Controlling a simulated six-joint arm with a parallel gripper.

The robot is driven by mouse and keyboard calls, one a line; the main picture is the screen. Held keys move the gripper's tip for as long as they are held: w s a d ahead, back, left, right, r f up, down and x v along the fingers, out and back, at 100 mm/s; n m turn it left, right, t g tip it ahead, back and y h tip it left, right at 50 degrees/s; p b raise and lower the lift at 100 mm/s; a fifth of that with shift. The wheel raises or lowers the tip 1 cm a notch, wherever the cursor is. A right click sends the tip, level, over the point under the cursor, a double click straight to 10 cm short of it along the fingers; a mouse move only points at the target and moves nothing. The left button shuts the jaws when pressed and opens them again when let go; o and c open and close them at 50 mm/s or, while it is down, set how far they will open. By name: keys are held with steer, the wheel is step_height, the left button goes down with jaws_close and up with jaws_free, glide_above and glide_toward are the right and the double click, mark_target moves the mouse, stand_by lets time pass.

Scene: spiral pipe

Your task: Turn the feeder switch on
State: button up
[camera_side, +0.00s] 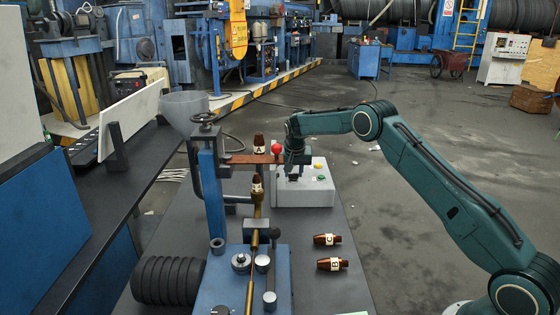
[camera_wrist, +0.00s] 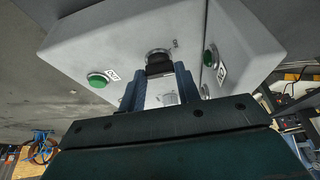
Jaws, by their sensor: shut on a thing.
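The feeder switch is a black knob (camera_wrist: 159,66) on a round metal collar, on the face of a grey control box (camera_wrist: 110,35). In the wrist view my gripper (camera_wrist: 158,74) has its two blue fingers on either side of the knob and is shut on it. The word label beside the knob is too small to read, and the knob's setting cannot be told. In the side view my gripper (camera_side: 293,174) points down at the left part of the control box (camera_side: 310,194), and it hides the knob there.
Green buttons (camera_wrist: 98,80) and (camera_wrist: 210,57) flank the knob. A red ball (camera_side: 277,149) stands close left of my gripper, by a brown bar (camera_side: 250,159).

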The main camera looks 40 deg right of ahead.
steer(key=shift+w+a+m+g+h, duration=0.1)
steer(key=shift+m+g+h, duration=0.35)
steer(key=shift+m, duration=1.25)
steer(key=o, duration=1)
steer(key=shift+r, duration=0.2)
steer(key=v, duration=1.3)
steer(key=shift+a+r, duration=0.15)
steer(key=shift+r, duration=0.05)
steer(key=shift+c, duration=0.3)
